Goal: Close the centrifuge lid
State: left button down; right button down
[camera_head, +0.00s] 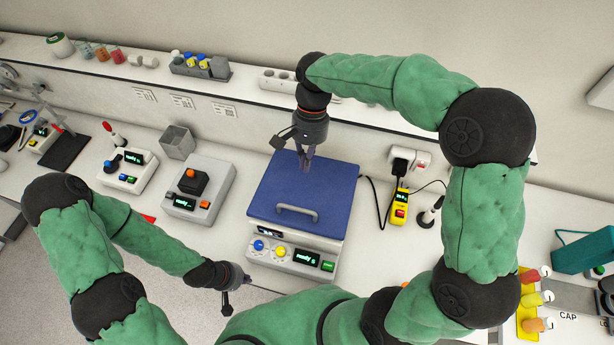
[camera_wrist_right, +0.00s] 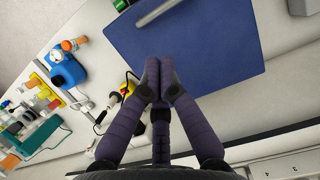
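The centrifuge (camera_head: 317,246) stands on the bench in the middle of the head view, with knobs and a lit "ready" display on its front. Its blue lid (camera_head: 265,193) lies over the body and looks down; I cannot tell if it is fully flush. The grey bar handle (camera_head: 297,212) is near the lid's front edge. My right gripper (camera_head: 306,163) points down over the rear of the lid, empty. In the right wrist view its fingertips (camera_wrist_right: 160,80) are together over the blue lid (camera_wrist_right: 215,70). My left gripper (camera_head: 244,280) is low, left of the centrifuge's front, with its fingers unclear.
A yellow meter (camera_head: 400,206) with a cable lies to the right. A shelf (camera_head: 240,91) with samples runs along the back.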

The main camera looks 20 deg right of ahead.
aim_at(300, 209)
jog(key=p+x, duration=0.1)
jog(key=x, duration=0.5)
jog(key=p+x, duration=0.1)
jog(key=x, duration=0.6)
jog(key=shift+s+a+f, duration=0.25)
jog(key=shift+a, duration=0.05)
jog(key=shift+f, duration=0.15)
